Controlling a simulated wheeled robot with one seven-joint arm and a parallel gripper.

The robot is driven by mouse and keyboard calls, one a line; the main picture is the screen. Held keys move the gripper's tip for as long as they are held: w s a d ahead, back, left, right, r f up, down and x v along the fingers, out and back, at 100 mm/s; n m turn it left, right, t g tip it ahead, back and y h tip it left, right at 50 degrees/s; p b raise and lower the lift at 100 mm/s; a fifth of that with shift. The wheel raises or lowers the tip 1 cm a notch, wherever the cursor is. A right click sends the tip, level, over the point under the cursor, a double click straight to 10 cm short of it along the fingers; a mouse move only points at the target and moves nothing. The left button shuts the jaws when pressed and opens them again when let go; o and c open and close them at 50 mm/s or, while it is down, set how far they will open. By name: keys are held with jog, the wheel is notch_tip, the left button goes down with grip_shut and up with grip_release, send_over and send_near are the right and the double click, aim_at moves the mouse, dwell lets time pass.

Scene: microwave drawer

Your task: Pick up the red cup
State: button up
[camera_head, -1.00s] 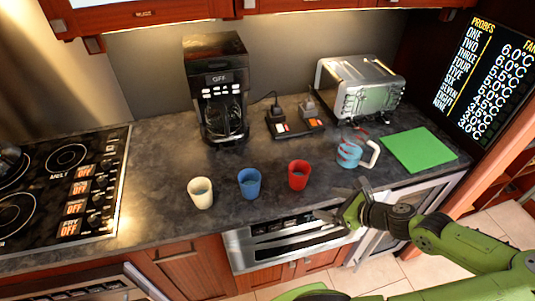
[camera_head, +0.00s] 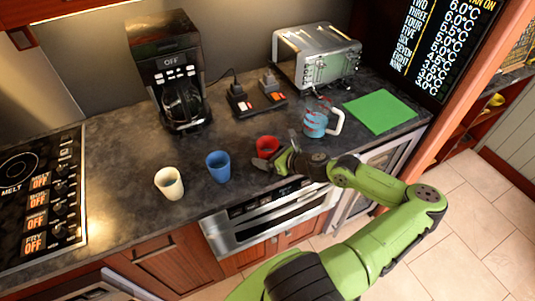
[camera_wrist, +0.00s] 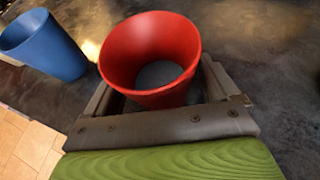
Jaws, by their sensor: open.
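The red cup (camera_head: 267,147) stands upright on the dark countertop, at the right end of a row of cups. In the wrist view the red cup (camera_wrist: 152,58) shows its open rim and grey inside bottom. My gripper (camera_head: 268,164) is at the cup's near right side. In the wrist view my gripper (camera_wrist: 158,95) is open, with one finger on each side of the cup's lower part. The cup's base is partly hidden, and I cannot tell whether the fingers touch it.
A blue cup (camera_head: 218,166) stands close on the left, also in the wrist view (camera_wrist: 43,45). A white cup (camera_head: 169,183) stands farther left. A blue pitcher (camera_head: 315,124) and green board (camera_head: 380,111) are to the right. A coffee maker (camera_head: 170,75) stands behind.

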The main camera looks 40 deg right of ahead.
jog(key=shift+w+f, duration=0.15)
jog(key=shift+w, duration=0.25)
jog(key=shift+s, duration=0.15)
jog(key=shift+c, duration=1.2)
jog(key=c, duration=0.9)
